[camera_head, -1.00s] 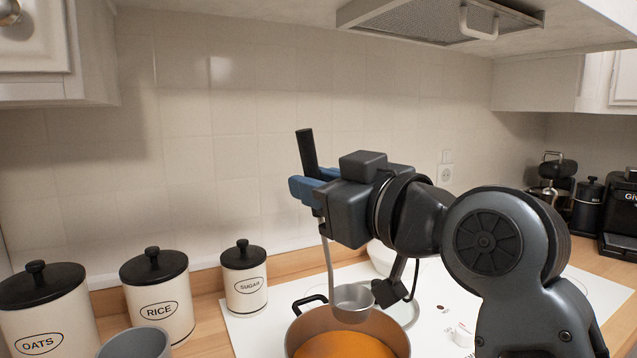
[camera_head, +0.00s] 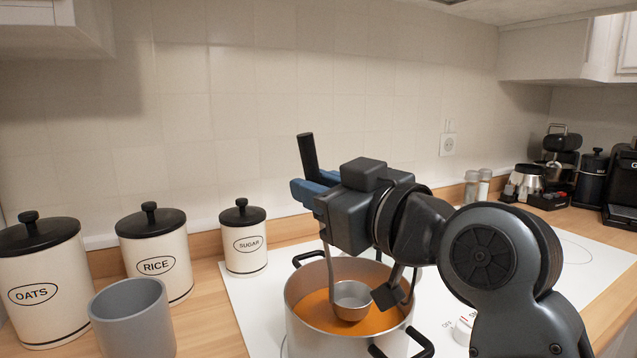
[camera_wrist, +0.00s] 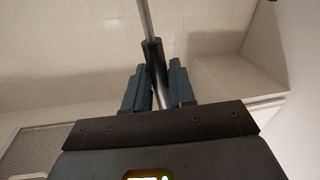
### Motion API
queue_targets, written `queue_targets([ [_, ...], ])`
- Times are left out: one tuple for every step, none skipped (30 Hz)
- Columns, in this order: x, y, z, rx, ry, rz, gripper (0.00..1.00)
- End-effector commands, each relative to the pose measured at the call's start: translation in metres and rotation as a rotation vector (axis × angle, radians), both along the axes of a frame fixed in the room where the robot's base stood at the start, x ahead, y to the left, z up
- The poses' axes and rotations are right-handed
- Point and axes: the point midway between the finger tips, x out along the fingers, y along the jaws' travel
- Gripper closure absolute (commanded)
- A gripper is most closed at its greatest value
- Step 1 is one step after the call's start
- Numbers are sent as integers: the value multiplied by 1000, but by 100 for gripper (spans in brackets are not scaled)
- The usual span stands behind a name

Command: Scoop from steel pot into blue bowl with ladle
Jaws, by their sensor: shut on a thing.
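The steel pot (camera_head: 335,338) stands on the white cooktop and holds orange soup (camera_head: 318,312). My gripper (camera_head: 310,190) is above the pot, its blue fingers shut on the black handle of the ladle (camera_head: 352,298). The ladle hangs upright, its cup inside the pot at or close to the soup surface. The cup's visible inside looks grey, with no soup seen. In the wrist view the fingers (camera_wrist: 157,88) close around the handle. A plain grey, slightly bluish bowl or cup (camera_head: 133,322) stands left of the pot, the only candidate for the blue bowl.
Canisters marked oats (camera_head: 42,285), rice (camera_head: 158,262) and sugar (camera_head: 244,246) stand along the wall at left. The pot's black handles (camera_head: 410,345) stick out. Shakers (camera_head: 478,187) and coffee gear (camera_head: 562,165) stand at the back right.

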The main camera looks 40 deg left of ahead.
Motion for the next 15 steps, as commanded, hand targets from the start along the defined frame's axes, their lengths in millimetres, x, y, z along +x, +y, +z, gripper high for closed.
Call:
queue_targets([
  [0,0,-9,0,0,0,100],
  [0,0,-11,0,0,0,100],
  [0,0,-15,0,0,0,100],
  [0,0,-17,0,0,0,100],
  [0,0,-20,1,-1,0,100],
  [0,0,-24,1,-1,0,100],
  [0,0,-26,1,-1,0,100],
  [0,0,-29,1,-1,0,100],
  [0,0,-33,1,-1,0,100],
  [0,0,-35,0,-1,0,100],
  [0,0,-38,0,-1,0,100],
  [0,0,-41,0,-1,0,100],
  [0,0,-44,0,-1,0,100],
  [0,0,-46,0,-1,0,100],
  [0,0,-48,0,-1,0,100],
])
